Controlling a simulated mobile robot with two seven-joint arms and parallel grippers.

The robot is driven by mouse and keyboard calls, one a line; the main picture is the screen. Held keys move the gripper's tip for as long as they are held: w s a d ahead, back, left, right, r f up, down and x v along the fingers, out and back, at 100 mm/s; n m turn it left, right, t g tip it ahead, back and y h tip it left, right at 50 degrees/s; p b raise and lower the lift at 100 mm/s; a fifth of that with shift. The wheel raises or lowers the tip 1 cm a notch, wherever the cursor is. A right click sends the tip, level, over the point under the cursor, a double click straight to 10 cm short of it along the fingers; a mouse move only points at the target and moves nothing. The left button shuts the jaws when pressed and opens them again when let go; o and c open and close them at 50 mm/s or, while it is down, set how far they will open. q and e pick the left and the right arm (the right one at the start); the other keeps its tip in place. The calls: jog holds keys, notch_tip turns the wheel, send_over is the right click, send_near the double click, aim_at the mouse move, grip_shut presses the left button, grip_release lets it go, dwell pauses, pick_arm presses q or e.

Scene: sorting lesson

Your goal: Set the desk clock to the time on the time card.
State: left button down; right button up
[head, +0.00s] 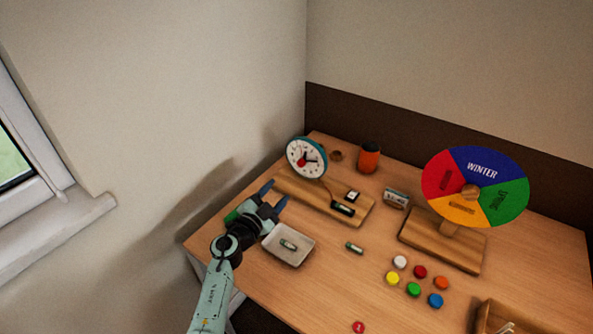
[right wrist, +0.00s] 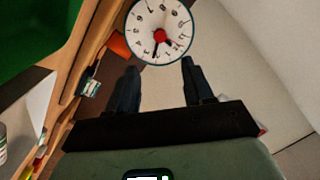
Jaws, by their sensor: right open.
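The desk clock (head: 306,158) has a white face, a teal rim, dark hands and a red centre knob. It stands at the back left of a wooden base (head: 311,203). Its face also shows at the top of the right wrist view (right wrist: 176,18); the exact hand reading is too small to tell. My right gripper (head: 275,195) is open and empty, in front of and left of the clock, apart from it. In the right wrist view its fingers (right wrist: 160,78) point towards the clock. A small grey block with dark marks (head: 396,199) may be the time card; its writing is unreadable. My left gripper is not in view.
A white tray (head: 270,247) holds a battery; another battery (head: 354,248) lies on the desk. The season wheel (head: 508,202) stands right, an orange cylinder (head: 368,158) behind. Several coloured discs (head: 414,289) lie in front. A wooden box (head: 483,318) is at front right.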

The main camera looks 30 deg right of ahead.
aim_at(300, 165)
jog(key=x, duration=1.2)
jog(key=shift+w+d, duration=0.15)
jog(key=shift+d, duration=0.05)
grip_shut()
